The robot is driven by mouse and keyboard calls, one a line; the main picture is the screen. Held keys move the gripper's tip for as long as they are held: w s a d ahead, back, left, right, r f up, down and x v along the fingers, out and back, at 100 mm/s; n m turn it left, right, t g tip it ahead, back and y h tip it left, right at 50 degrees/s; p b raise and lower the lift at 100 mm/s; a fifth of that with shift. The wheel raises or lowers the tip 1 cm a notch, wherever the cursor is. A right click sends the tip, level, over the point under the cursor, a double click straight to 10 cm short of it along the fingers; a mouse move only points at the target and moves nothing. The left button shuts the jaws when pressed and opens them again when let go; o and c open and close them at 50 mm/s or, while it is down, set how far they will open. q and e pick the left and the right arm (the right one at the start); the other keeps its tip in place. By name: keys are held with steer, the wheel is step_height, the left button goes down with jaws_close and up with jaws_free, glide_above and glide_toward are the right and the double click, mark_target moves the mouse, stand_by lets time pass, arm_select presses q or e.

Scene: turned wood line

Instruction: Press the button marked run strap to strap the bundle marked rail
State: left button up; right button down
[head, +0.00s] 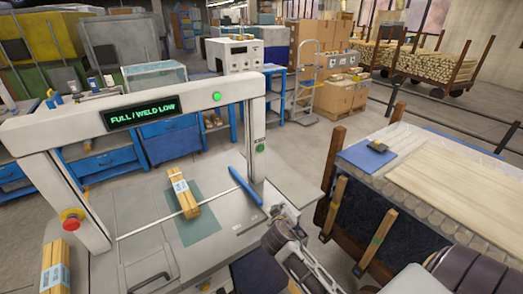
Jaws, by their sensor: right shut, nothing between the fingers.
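The strapping machine (20,133) has a grey arch over a flat table. A green button (260,148) is on its right post under a small label too small to read. A bundle of wood strips (189,206) with a white and blue label lies on a green patch under the arch, beside a thin pale strap line. I cannot read either label. My right gripper (283,213) is shut and empty near the table's right edge, below and right of the button, apart from it. My left gripper is out of view.
The arch display (153,117) reads "FULL / WELD LOW", with a green light (217,97) beside it. A cart of boards (455,185) stands right.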

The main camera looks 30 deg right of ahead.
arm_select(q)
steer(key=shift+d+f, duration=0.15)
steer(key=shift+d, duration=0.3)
arm_select(e)
steer(key=w+d+r+t+h, duration=0.2)
steer(key=w+r, duration=0.2)
steer(key=r, duration=0.2)
steer(key=w+d+r+n+t+h, duration=0.1)
steer(key=w+r+t+h, duration=0.1)
steer(key=w+r, duration=0.3)
steer(key=shift+d+r+t, duration=0.35)
steer(key=shift+r+t, duration=0.25)
steer(key=shift+r, duration=0.1)
